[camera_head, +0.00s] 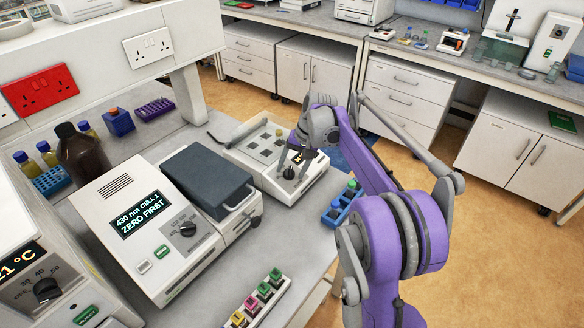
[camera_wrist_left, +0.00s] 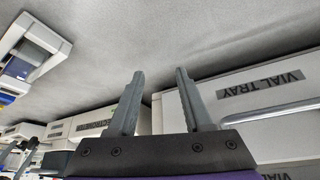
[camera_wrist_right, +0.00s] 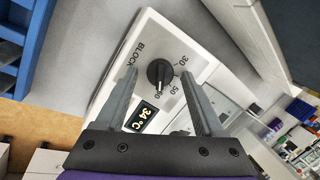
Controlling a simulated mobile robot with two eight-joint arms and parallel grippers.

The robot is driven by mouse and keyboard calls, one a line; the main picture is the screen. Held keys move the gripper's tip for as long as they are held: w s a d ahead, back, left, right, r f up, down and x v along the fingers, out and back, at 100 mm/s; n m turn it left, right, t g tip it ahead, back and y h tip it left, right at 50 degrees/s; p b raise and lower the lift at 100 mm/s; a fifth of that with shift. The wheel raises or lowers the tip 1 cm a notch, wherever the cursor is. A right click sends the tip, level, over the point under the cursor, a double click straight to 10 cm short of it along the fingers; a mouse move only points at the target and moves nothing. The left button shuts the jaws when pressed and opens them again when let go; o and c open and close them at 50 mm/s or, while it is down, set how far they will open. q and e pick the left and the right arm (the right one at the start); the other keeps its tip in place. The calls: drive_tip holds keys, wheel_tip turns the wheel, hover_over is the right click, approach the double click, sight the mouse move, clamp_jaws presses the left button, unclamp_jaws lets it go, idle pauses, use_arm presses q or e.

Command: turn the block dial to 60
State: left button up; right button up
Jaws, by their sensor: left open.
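The block dial (camera_wrist_right: 160,73) is a black knob on a pale unit (camera_head: 279,188), beside the word BLOCK and small numbers including 30 and 50. The unit's display (camera_wrist_right: 141,115) reads 34 °C. The dial also shows in the head view (camera_head: 289,173). My right gripper (camera_wrist_right: 159,74) is open, its fingers apart on either side of the dial in the right wrist view. It also shows above the unit in the head view (camera_head: 296,158). My left gripper (camera_wrist_left: 160,72) is open and empty, and shows only in the left wrist view.
A photometer-like unit (camera_head: 105,211) with its own dial (camera_head: 187,229) stands left of the block unit. A blue rack (camera_head: 338,210) sits to the right, and a rack with coloured caps (camera_head: 257,300) in front. The left wrist view shows a VIAL TRAY label (camera_wrist_left: 261,85).

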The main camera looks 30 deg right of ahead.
use_arm(q)
drive_tip(key=shift+w+r+p, duration=0.15)
drive_tip(key=shift+r+p, duration=0.15)
drive_tip(key=shift+r, duration=0.15)
use_arm(e)
drive_tip(key=v, duration=1.1)
drive_tip(key=shift+f, duration=0.15)
